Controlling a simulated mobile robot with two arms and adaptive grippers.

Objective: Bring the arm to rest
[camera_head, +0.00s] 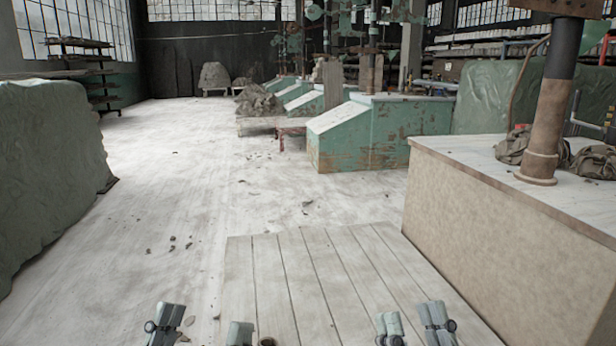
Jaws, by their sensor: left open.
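My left gripper (202,328) shows at the bottom edge of the head view, left of the middle. Its two grey-green fingers stand wide apart with nothing visible between them. My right gripper (411,322) shows at the bottom edge, right of the middle. Its fingers are closer together, with a visible empty gap between them. Both grippers appear over or in front of the near part of a pale planked wooden surface (305,265). The rest of both arms is out of view.
A small dark round thing (267,341) is cut off at the bottom edge near my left gripper. A pale counter (500,235) with a post (546,120) stands at the right. A green covered mass (45,165) stands left. Crumbs (172,243) dot the open floor.

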